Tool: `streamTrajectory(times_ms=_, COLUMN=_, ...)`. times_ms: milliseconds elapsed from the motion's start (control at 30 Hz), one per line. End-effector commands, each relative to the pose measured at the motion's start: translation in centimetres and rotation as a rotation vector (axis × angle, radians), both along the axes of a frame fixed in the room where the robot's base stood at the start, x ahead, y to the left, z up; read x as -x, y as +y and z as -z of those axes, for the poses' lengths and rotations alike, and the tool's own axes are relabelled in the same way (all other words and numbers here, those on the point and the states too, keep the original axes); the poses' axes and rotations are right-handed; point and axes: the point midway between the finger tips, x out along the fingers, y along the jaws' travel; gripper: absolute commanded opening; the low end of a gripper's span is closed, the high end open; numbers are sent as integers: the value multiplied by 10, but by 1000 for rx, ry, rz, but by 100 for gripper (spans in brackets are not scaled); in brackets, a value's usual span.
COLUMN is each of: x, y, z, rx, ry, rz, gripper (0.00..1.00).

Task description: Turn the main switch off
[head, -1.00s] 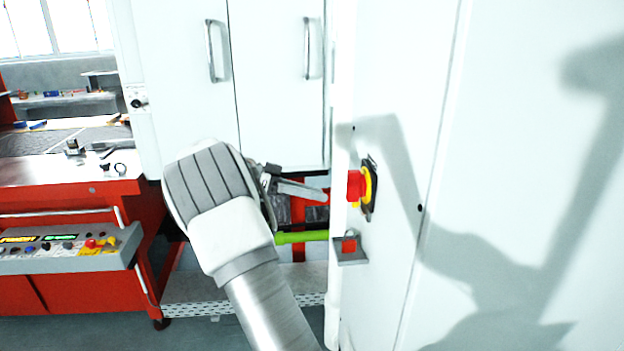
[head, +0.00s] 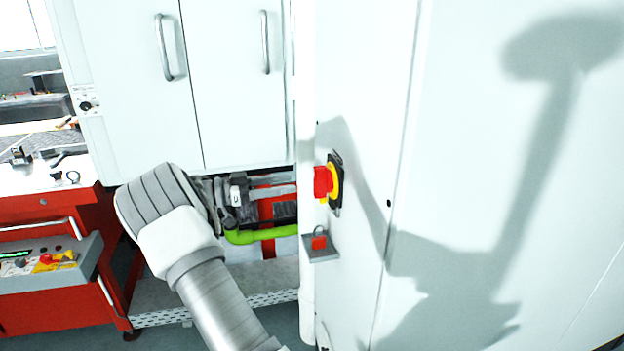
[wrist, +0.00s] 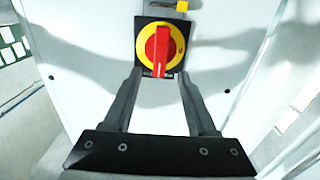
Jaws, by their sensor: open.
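The main switch (head: 323,182) is a red knob on a yellow disc with a black backing plate, on the white cabinet side panel. In the wrist view the switch (wrist: 158,48) faces me, its red handle bar upright in the picture. My gripper (head: 297,183) is just left of the knob in the head view, fingers pointing at it. In the wrist view my gripper (wrist: 157,75) is open, one finger on each side of the switch's lower part. Nothing is held. I cannot tell whether the fingers touch the switch.
A small grey bracket with a red padlock (head: 318,240) sticks out below the switch. White cabinet doors (head: 235,80) with handles stand behind my arm. A green tube (head: 262,234) runs under them. A red machine with a control panel (head: 45,262) is at the left.

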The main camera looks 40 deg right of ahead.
Motion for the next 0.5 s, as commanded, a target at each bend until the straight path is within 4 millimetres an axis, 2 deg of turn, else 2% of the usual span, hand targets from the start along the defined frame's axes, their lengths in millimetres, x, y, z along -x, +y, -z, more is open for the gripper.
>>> streamTrajectory(times_ms=33, x=7, y=-11, z=-1, rx=-1, ry=0, rz=5, gripper=57)
streamTrajectory(times_ms=200, x=23, y=-40, z=-1, rx=-1, ry=0, rz=3, gripper=57)
streamTrajectory(times_ms=400, x=34, y=-61, z=-1, rx=-1, ry=0, rz=1, gripper=57)
streamTrajectory(times_ms=500, x=36, y=-65, z=0, rx=-1, ry=0, rz=0, gripper=57)
